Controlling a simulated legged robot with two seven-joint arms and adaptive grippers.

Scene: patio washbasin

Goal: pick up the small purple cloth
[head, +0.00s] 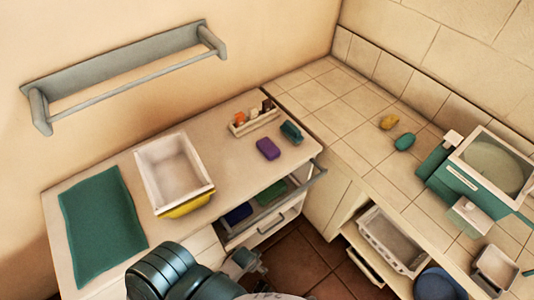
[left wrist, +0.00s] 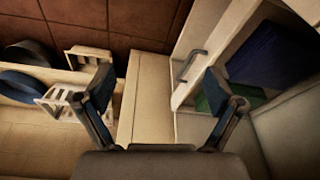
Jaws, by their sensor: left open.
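A small purple cloth (head: 268,148), a folded block, lies on the left counter (head: 225,130), just in front of a small caddy. It does not show on the counter in the left wrist view. My left gripper (head: 247,264) is low in front of the counter in the head view, well apart from the purple cloth. In the left wrist view the left gripper (left wrist: 160,92) has its two fingers spread with nothing between them. My right gripper is not in view.
An open drawer below the counter holds a dark blue cloth (head: 238,214) and a green one (head: 272,193). A teal item (head: 291,131) and the caddy (head: 254,122) sit near the purple cloth. A white basin (head: 174,172) and green mat (head: 100,225) are left.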

